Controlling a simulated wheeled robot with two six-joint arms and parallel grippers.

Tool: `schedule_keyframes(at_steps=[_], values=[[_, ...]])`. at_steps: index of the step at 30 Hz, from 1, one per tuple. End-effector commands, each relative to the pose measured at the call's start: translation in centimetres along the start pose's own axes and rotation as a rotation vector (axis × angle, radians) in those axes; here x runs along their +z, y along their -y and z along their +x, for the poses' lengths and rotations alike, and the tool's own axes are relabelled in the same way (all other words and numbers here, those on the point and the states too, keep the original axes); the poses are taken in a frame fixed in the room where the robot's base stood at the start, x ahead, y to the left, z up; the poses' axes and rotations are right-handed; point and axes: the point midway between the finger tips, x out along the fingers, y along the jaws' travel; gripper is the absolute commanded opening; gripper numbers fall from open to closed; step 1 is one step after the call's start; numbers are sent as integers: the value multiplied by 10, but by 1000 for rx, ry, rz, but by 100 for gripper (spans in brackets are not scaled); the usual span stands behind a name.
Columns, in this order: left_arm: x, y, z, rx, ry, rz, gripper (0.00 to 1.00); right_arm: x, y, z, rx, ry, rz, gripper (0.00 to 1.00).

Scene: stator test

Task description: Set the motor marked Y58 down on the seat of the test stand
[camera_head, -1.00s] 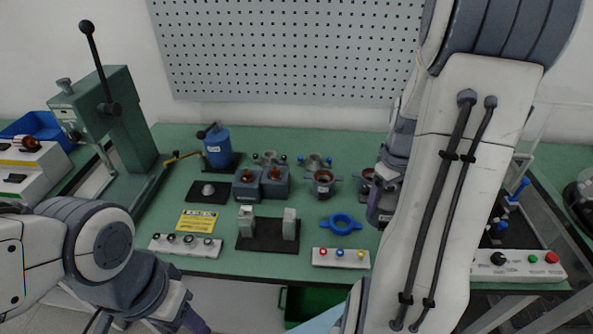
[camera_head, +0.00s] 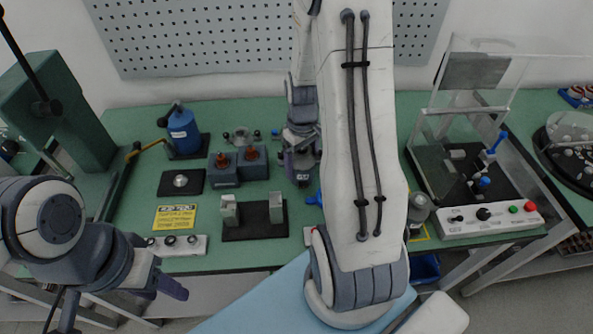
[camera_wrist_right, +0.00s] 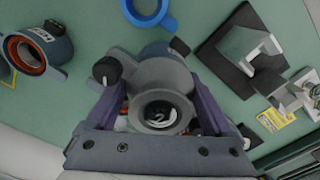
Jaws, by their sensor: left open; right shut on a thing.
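My right gripper (camera_head: 300,178) is over the back middle of the bench, largely behind my forearm in the head view. In the right wrist view its purple fingers (camera_wrist_right: 158,100) flank a grey round motor (camera_wrist_right: 164,84) with a dark bore, and they are shut on it. A mark like "2" shows in the bore; Y58 cannot be read. Whether the motor touches anything below is hidden. My left gripper (camera_head: 172,287) is open and empty beyond the bench's front edge.
A copper-wound motor (camera_wrist_right: 24,53) stands beside the gripper, near a blue ring (camera_wrist_right: 148,8). A black plate with two grey blocks (camera_head: 254,232) is in front. A clear-guarded unit (camera_head: 470,125) stands at right, a green press (camera_head: 75,120) at left.

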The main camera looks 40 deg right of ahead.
Motion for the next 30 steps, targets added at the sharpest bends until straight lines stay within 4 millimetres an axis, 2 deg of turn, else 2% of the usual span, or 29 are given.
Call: schedule_keyframes(at_steps=[6,15,27,28,29,30], values=[[0,0,-2,0,0,0,50,-10,9,10,1,-1,-2,0],[0,0,-6,0,0,0,50,-9,9,44,0,0,-2,0],[0,0,-3,0,0,0,50,-10,8,50,1,-3,-2,0],[0,0,-3,0,0,0,50,-9,9,50,0,-1,-2,91],[0,0,-4,0,0,0,50,-9,9,50,1,-1,-2,100],[0,0,-4,0,0,0,50,-9,9,50,1,-1,-2,100]])
